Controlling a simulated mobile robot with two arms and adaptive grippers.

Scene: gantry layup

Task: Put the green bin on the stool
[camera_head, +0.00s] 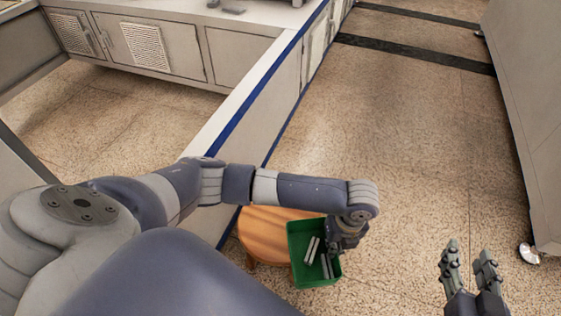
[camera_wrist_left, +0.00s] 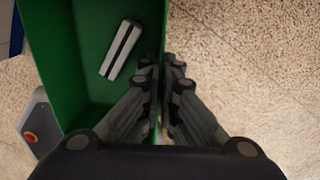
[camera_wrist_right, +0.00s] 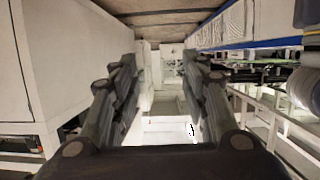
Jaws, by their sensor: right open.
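The green bin (camera_head: 295,243) is low in the head view, with several grey bars inside. My left gripper (camera_head: 338,246) is at its right wall. In the left wrist view the green bin (camera_wrist_left: 88,35) shows with a grey bar in it, and my left gripper (camera_wrist_left: 163,75) is closed on its side wall. The round orange-brown wooden stool (camera_head: 262,228) is left of and partly behind the bin. The bin overlaps the stool in the picture; I cannot tell whether it touches the seat. My right gripper (camera_head: 468,258) is open and empty, apart from the bin.
A long bench (camera_head: 285,90) with a white top and blue edge runs behind the stool. Grey cabinets (camera_head: 150,45) stand at the back left. A large grey unit (camera_head: 530,100) on castors is at the right. The speckled floor (camera_head: 400,130) between is clear.

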